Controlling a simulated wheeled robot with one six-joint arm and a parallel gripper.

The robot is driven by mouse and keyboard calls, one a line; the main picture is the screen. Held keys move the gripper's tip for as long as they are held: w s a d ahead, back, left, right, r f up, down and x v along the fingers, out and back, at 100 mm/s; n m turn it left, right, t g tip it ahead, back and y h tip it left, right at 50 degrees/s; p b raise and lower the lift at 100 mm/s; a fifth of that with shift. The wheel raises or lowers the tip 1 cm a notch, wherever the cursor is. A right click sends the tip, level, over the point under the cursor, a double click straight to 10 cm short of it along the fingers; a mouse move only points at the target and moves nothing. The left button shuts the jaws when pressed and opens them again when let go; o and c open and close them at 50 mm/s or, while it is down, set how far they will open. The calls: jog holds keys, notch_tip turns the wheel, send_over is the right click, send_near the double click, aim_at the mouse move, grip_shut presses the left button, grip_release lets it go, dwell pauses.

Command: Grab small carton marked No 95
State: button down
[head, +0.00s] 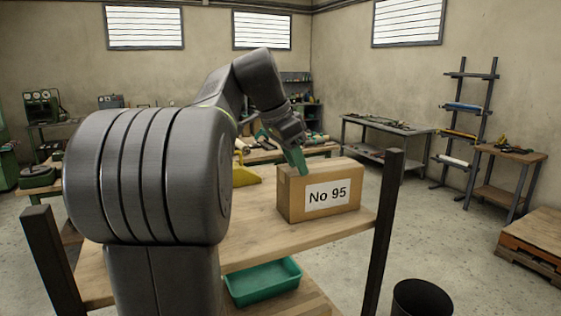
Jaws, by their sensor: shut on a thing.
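The small carton (327,195) is a brown box with a white label reading "No 95" on its front face. It sits upright on the right part of the wooden shelf top (265,235), with no clear gap seen beneath it. My gripper (298,162) comes down from above, with its green fingers at the carton's top near the left end. The fingers are shut on the carton. The far finger and the back of the carton are hidden.
A dark post (386,215) rises at the shelf's right front corner, close to the carton. A yellow item (245,176) lies behind on the shelf. A green tray (263,283) sits on the lower level. A black bin (421,298) stands on the floor at right.

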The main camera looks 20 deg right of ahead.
jog(key=shift+s+d, duration=0.1)
jog(key=shift+d, duration=0.9)
jog(key=r, duration=0.3)
jog(key=shift+w+a, duration=0.3)
jog(key=shift+a, duration=0.1)
jog(key=shift+w+a+r+p, duration=0.1)
jog(key=shift+r+p, duration=0.1)
jog(key=shift+r, duration=0.15)
jog(key=shift+w+a+r+p, duration=0.1)
jog(key=shift+r+p, duration=0.05)
jog(key=shift+r, duration=0.2)
jog(key=shift+c, duration=2.2)
grip_release()
